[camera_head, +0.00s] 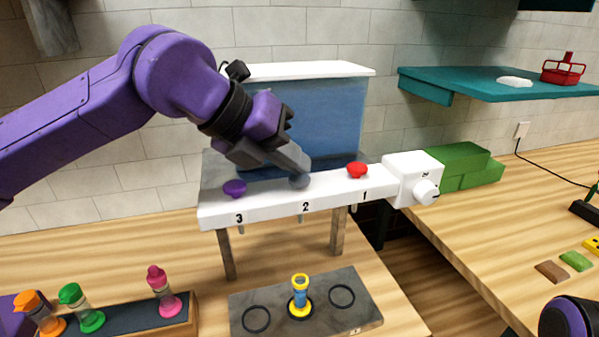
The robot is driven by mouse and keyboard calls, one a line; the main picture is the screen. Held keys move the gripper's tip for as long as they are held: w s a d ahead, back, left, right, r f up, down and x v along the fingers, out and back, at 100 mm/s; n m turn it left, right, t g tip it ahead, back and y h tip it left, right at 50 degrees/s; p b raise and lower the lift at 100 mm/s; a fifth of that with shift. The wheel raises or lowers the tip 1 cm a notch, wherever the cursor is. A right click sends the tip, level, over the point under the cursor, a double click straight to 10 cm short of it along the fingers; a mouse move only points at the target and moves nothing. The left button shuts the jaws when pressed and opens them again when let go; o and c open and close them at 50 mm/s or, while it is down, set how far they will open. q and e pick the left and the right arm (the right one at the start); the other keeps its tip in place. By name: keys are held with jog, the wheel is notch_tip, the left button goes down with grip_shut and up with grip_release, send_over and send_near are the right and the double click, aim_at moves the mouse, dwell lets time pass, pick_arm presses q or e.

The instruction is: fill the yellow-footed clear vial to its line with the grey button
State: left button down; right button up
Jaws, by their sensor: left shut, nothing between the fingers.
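The yellow-footed vial (300,296) stands upright on the middle ring of a dark grey plate (268,297), below the nozzle marked 2. Its inside looks blue, but its line and exact level are too small to tell. The grey button (299,182) is on the white dispenser bar (270,207), above the number 2. My left gripper (302,168) is shut and empty, its fingertips right at the grey button and partly covering it. I cannot tell whether the button is pressed down. My right gripper is not in view.
A purple button (234,188) and a red button (357,170) flank the grey one. A white dial box (412,178) is at the bar's right end. A blue tank (325,120) stands behind. A rack (125,318) with capped vials sits front left. Green blocks (462,165) lie right.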

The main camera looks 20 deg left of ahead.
aim_at(293, 179)
pick_arm(q)
jog(key=shift+r+p, duration=0.45)
jog(key=shift+r, duration=0.4)
notch_tip(293, 179, up, 5)
jog(key=p, duration=0.3)
jog(key=shift+p, duration=0.4)
dwell(2.6)
